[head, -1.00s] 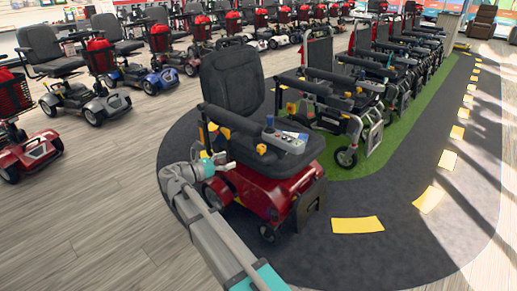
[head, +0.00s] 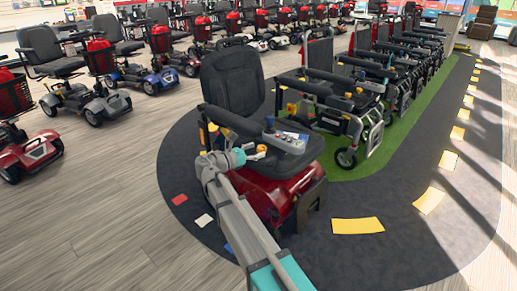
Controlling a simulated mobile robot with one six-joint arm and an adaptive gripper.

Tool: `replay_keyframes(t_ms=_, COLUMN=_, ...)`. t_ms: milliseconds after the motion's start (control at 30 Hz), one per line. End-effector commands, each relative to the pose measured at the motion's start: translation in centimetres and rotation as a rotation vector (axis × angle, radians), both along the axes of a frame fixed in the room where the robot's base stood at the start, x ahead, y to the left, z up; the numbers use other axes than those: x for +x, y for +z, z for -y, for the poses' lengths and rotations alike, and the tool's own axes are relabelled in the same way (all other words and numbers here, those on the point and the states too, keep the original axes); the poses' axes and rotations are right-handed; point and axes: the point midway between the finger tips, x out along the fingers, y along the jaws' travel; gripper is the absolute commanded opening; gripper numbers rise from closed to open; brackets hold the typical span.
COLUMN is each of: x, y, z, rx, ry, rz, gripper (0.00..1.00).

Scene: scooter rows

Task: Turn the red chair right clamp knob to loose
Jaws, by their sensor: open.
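The red chair has a black seat and backrest (head: 232,82) and a red base (head: 270,193), and stands in the middle of the head view. A small yellow knob (head: 262,147) shows below the front of its near armrest (head: 231,119). Another yellow part (head: 212,127) shows further back under that armrest. I cannot tell the knob's setting. My gripper (head: 257,154) is open at the near side of the chair, right beside the front yellow knob. The fingers are small, and contact is unclear. My arm hides part of the red base.
A grey control box (head: 283,138) sits by the armrest front. Folding wheelchairs (head: 345,110) stand behind on a green strip. Scooters (head: 87,97) line the left. The wooden floor (head: 100,210) at front left is clear. Yellow floor markers (head: 357,226) lie on the dark mat.

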Motion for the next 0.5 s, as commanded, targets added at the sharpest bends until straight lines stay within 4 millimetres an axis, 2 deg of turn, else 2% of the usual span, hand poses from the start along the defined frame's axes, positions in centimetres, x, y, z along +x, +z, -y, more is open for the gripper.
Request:
replay_keyframes(t_ms=200, x=1.3, y=0.0, z=1.6, rx=0.0, ry=-0.001, rz=0.0, gripper=0.83)
replay_keyframes(t_ms=500, x=1.6, y=0.0, z=2.0, rx=0.0, ry=0.0, rz=0.0, gripper=0.83)
